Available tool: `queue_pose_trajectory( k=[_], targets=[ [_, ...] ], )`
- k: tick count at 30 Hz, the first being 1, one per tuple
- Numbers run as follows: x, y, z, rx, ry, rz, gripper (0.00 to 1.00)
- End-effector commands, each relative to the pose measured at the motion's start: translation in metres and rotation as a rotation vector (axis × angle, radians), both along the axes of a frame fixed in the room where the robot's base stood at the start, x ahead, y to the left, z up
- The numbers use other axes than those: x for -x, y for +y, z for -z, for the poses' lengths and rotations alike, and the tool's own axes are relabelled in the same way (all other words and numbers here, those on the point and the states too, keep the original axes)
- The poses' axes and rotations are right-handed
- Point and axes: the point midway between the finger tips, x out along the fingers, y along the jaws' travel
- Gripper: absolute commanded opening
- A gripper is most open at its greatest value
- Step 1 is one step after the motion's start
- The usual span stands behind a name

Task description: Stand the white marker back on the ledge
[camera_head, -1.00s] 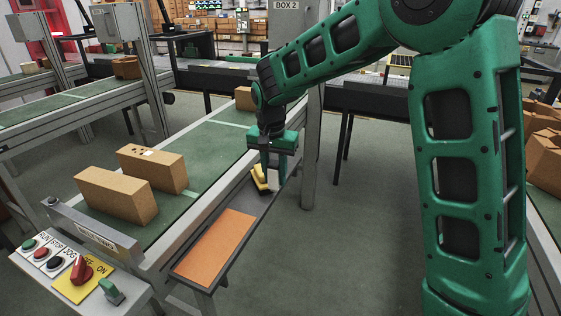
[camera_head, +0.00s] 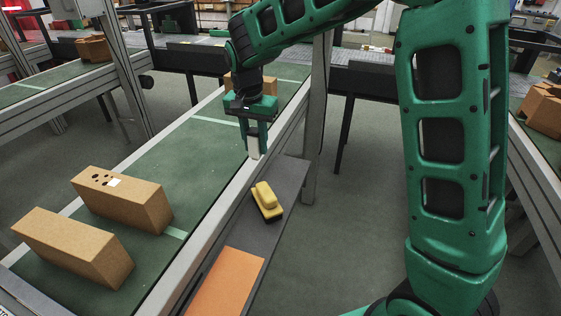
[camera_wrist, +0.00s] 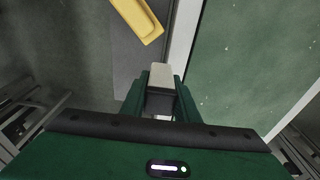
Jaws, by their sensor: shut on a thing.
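The white marker (camera_head: 254,147) is a pale block held upright between the fingers of my gripper (camera_head: 255,137), its lower end showing below them. In the head view it appears over the conveyor's light side rail; I cannot tell if it touches. In the wrist view the marker (camera_wrist: 160,74) sticks out past my gripper (camera_wrist: 160,95), beside the rail. The ledge (camera_head: 286,178) is a dark grey shelf along the conveyor's right side. A yellow-and-black block (camera_head: 267,201) lies on it, apart from my gripper.
An orange mat (camera_head: 227,284) covers the ledge's near part. The green conveyor belt (camera_head: 190,165) carries cardboard boxes (camera_head: 122,200), two at the near left and one (camera_head: 238,85) behind my gripper. A grey post (camera_head: 316,120) stands close right of my gripper. The ledge's far end is bare.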

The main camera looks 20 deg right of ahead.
Motion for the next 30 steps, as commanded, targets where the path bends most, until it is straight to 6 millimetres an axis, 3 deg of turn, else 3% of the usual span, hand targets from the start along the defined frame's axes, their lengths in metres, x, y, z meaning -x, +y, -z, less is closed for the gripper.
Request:
queue_pose_trajectory(
  k=[5, 21, 30],
  targets=[
    [-0.003, -0.009, 0.005, 0.001, 0.000, 0.003, 0.14],
    [-0.033, -0.100, 0.063, 0.000, 0.001, 0.002, 0.14],
    [-0.037, -0.110, 0.078, 0.000, 0.002, -0.003, 0.14]
  ],
)
